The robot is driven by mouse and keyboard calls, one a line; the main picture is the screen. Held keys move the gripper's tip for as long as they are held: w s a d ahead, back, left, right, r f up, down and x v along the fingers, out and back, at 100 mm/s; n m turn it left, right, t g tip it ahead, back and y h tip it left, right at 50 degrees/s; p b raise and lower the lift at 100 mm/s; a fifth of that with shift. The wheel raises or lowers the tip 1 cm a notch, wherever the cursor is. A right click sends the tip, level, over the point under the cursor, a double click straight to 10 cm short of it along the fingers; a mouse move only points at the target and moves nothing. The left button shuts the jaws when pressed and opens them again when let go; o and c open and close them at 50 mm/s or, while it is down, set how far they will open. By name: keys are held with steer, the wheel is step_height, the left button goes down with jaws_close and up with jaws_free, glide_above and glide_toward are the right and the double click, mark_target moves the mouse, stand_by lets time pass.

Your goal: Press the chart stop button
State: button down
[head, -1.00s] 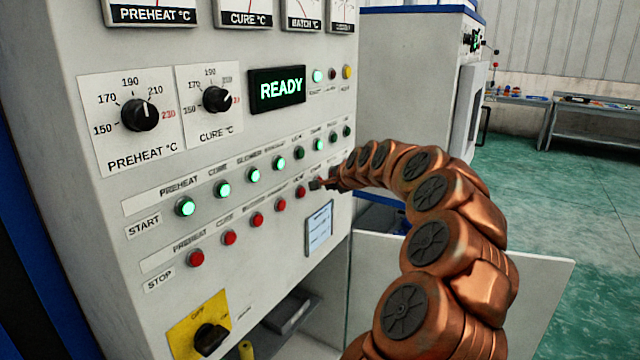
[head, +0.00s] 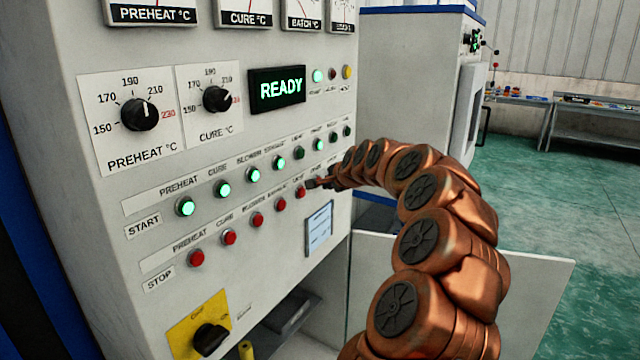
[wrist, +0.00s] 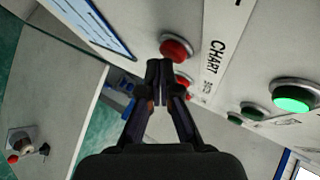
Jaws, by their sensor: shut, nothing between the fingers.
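The red chart stop button (wrist: 176,47) shows in the wrist view beside the printed label CHART (wrist: 215,58). My gripper (wrist: 160,68) is shut and empty, its fingertips just short of or at the near edge of that button; I cannot tell whether they touch. In the head view my gripper (head: 312,184) is at the right part of the red stop row, just right of the fifth red button (head: 300,191), and hides the chart stop button. A lit green button (wrist: 293,95) sits across the label from it in the wrist view.
Another red button (wrist: 183,80) lies just beyond my fingertips. Red stop buttons (head: 229,237) line the panel under green start buttons (head: 224,189). A READY display (head: 277,89) is above, a small screen (head: 319,229) below. Open green floor (head: 590,240) lies right.

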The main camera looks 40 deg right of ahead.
steer(key=shift+w+a, duration=0.1)
steer(key=shift+w, duration=0.25)
stand_by(0.5)
steer(key=shift+s, duration=0.1)
steer(key=shift+s+d+b, duration=0.2)
steer(key=shift+s+b, duration=0.3)
steer(key=shift+s, duration=0.25)
steer(key=s+b, duration=0.1)
steer(key=s+d, duration=0.1)
steer(key=s, duration=0.1)
steer(key=s+b, duration=0.1)
steer(key=shift+s+d+b, duration=0.25)
steer(key=shift+s+b, duration=0.1)
steer(key=shift+s, duration=0.05)
steer(key=shift+a, duration=0.1)
stand_by(0.8)
